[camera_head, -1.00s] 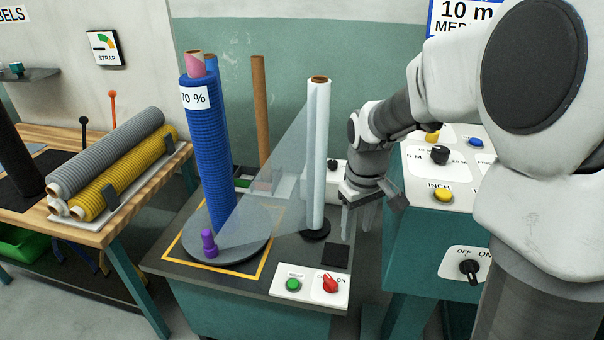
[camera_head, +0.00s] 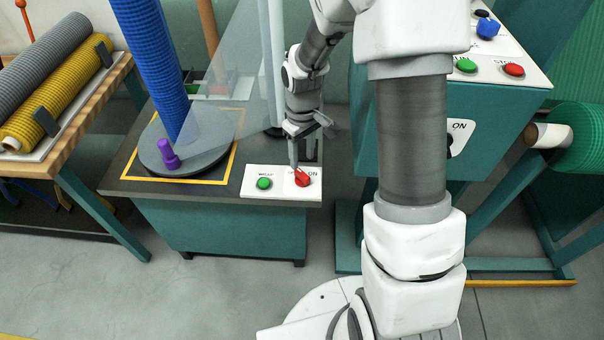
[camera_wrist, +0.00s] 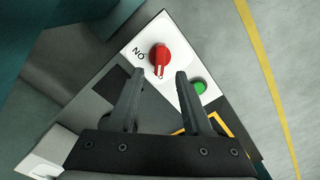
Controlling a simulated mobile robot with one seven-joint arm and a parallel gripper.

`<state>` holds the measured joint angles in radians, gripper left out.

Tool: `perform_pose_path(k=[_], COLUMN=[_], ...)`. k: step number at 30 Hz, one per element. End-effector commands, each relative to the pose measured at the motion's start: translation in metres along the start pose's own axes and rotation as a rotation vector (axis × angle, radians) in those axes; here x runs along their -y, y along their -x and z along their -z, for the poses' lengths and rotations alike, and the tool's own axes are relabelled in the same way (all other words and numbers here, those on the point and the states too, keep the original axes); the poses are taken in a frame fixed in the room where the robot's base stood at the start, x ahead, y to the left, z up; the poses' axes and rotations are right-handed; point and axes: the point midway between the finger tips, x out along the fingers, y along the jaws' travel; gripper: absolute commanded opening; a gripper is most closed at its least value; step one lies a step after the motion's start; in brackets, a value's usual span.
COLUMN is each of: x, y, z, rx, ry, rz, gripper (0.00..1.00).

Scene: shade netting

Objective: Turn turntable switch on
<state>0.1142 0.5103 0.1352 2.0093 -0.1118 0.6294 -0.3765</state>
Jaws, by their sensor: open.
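The turntable switch is a red rotary knob (camera_head: 303,179) on a white panel (camera_head: 283,193) at the front right corner of the turntable bench. It also shows in the wrist view (camera_wrist: 159,56), beyond my fingertips, with "ON" printed beside it. My gripper (camera_head: 305,152) is just above and behind the knob in the head view. In the wrist view its two fingers (camera_wrist: 157,82) are apart with nothing between them. A green button (camera_head: 264,183) sits left of the knob. The grey turntable disc (camera_head: 205,158) carries a blue netting roll (camera_head: 150,65) and a purple peg (camera_head: 168,153).
A teal cabinet (camera_head: 400,150) with buttons and another "ON" switch stands to the right of the bench. A wooden table (camera_head: 75,160) with grey and yellow rolls is at the left. A green netting roll (camera_head: 580,138) is at far right. The floor in front is clear.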

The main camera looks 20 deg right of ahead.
Motion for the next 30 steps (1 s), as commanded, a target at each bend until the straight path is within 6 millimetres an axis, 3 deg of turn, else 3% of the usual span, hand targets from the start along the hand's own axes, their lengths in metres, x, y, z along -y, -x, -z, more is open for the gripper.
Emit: perform_pose_path(k=[3,9,22,30], x=[0.000,0.000,0.000,0.000], y=[-0.029,-0.054,-0.062,-0.061], z=[0.000,0.000,0.000,0.000], rx=[0.002,0.001,-0.001,-0.001], ry=[0.001,0.001,0.000,0.000], rz=[0.001,0.000,-0.001,0.000], gripper=[0.50,0.50,0.50,0.01])
